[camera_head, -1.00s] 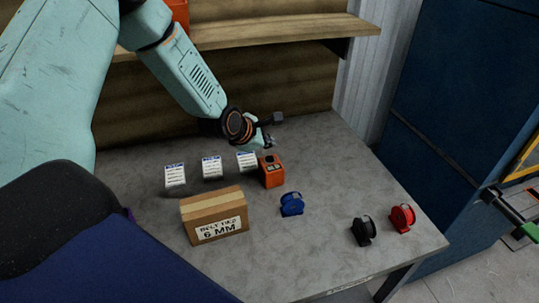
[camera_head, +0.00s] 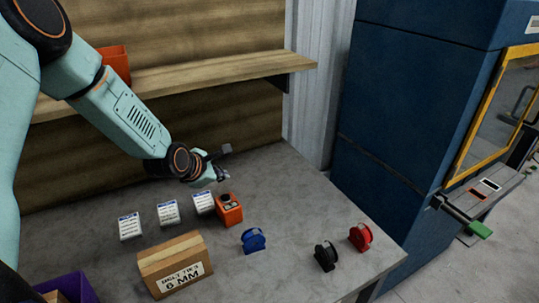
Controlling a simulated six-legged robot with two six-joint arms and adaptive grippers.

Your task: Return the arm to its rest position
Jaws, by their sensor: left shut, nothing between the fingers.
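My left arm comes in from the left over the grey table (camera_head: 300,210). My left gripper (camera_head: 221,176) is shut and empty, a little above the back of the table. It is just behind an orange box-shaped device (camera_head: 230,209) with a dark top. I cannot tell the exact gap between them. My right gripper is not in view.
Three white labelled cards (camera_head: 168,212) stand in a row. A "BELT TIES 6 MM" carton (camera_head: 175,265), blue (camera_head: 253,240), black (camera_head: 326,256) and red (camera_head: 360,237) spools are in front. A wooden shelf (camera_head: 220,77) overhangs behind; a blue cabinet (camera_head: 410,110) stands right.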

